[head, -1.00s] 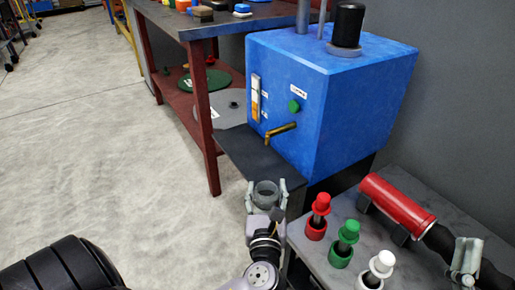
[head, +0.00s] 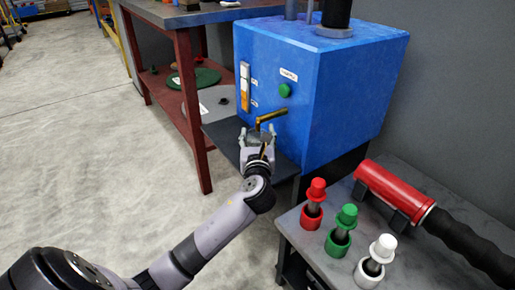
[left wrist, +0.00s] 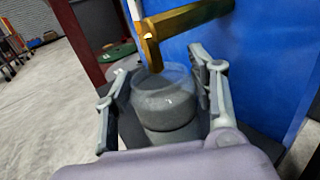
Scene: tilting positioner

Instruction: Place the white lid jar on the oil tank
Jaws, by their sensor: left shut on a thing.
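My left gripper (head: 257,136) is shut on an open, see-through grey jar (left wrist: 165,108), with one finger on each side of it. No lid shows on this jar. The jar is upright at the front of the blue oil tank (head: 310,95), under its brass spout (head: 271,119). In the left wrist view the spout (left wrist: 150,45) comes down at the jar's mouth; I cannot tell if they touch. A white-capped piece (head: 375,262) stands on the grey table beside a green one (head: 342,232) and a red one (head: 312,204). My right gripper is out of view.
A dark shelf (head: 230,140) juts out below the spout. A red cylinder with a black hose (head: 395,190) lies on the grey table (head: 300,235). A red-framed workbench (head: 190,110) stands at the back left. The floor to the left is clear.

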